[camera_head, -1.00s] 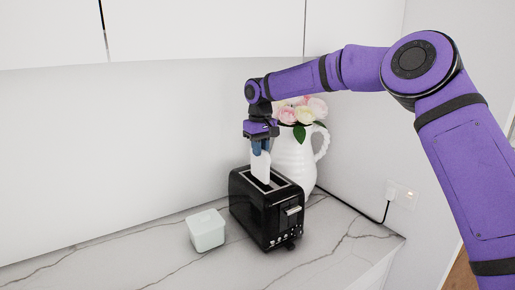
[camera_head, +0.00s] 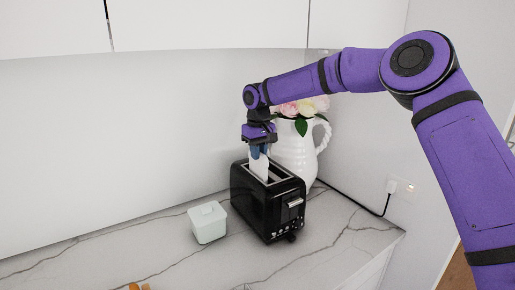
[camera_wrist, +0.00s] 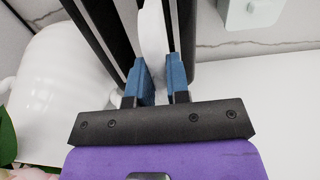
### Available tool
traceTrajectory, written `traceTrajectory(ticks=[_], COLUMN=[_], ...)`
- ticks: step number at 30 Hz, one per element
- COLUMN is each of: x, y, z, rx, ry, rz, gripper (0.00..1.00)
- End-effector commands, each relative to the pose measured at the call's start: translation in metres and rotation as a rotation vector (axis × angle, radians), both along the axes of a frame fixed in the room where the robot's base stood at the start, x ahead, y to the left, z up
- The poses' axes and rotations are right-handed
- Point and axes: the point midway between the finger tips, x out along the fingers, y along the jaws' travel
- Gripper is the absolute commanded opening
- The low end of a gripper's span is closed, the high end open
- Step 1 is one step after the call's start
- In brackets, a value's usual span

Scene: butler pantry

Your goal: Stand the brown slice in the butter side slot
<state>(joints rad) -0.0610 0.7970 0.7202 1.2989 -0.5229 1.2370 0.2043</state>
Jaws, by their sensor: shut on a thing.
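My gripper (camera_head: 259,153) is shut on a pale, nearly white slice (camera_head: 260,167), held upright over the top of the black toaster (camera_head: 268,205). It does not look brown. The slice's lower edge is at the toaster's slots; I cannot tell how deep it is or surely which slot it is in. In the wrist view the slice (camera_wrist: 152,30) runs down from between the blue fingertips (camera_wrist: 160,80), with black toaster top on both sides. The pale green lidded butter dish (camera_head: 208,224) stands left of the toaster, and also shows in the wrist view (camera_wrist: 252,12).
A white jug (camera_head: 296,155) with pink and white flowers stands close behind the toaster. A cord runs to a wall socket (camera_head: 400,187) at right. Small orange-brown pieces (camera_head: 140,286) show at the bottom edge. The marble counter (camera_head: 165,262) in front is mostly clear.

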Motion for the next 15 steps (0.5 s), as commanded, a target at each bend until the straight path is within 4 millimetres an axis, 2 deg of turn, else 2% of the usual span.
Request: traceTrajectory(ticks=[15], x=[0.000], y=[0.000], z=[-0.028], rx=[0.000], ry=[0.001], rz=[0.000], gripper=[0.05])
